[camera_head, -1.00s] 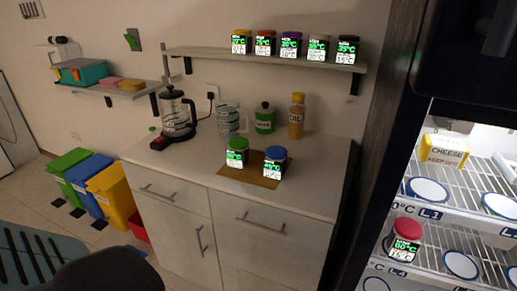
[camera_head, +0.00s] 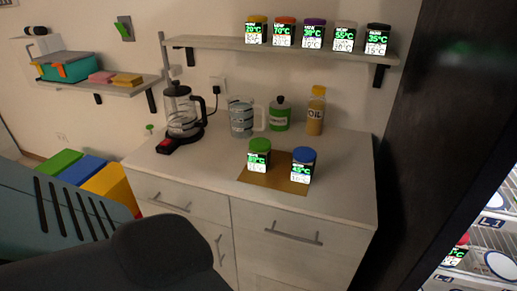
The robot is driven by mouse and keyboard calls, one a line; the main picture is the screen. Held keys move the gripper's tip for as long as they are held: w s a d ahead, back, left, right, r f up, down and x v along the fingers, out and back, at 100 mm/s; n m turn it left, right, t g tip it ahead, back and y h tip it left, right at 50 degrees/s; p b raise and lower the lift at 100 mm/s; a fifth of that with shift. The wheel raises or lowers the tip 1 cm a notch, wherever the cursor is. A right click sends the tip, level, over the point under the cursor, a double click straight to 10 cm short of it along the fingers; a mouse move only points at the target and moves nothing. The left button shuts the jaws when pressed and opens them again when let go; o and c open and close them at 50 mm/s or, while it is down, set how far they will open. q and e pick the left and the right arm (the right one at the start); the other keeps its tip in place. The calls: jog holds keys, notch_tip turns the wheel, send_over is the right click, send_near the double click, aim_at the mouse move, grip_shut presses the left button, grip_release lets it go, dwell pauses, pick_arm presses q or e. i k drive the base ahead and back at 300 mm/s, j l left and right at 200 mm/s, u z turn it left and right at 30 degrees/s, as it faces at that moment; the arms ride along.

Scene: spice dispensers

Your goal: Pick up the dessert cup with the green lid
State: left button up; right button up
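The dessert cup with the green lid (camera_head: 259,155) stands upright on a brown mat (camera_head: 270,184) on the counter. It has a dark label with green digits. A similar cup with a blue lid (camera_head: 302,165) stands just to its right on the same mat. Neither of my grippers shows in the head view. A dark rounded part and a teal slotted part, apparently mine, fill the lower left and stand well short of the cups.
A shelf (camera_head: 285,47) with several lidded cups hangs above. The fridge (camera_head: 425,130) stands at the right. The counter's front is clear.

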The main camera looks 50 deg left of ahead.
aim_at(262, 145)
jog(key=j, duration=0.45)
jog(key=k+j+z, duration=0.1)
jog(key=j, duration=0.35)
jog(key=k+j, duration=0.1)
jog(key=j, duration=0.35)
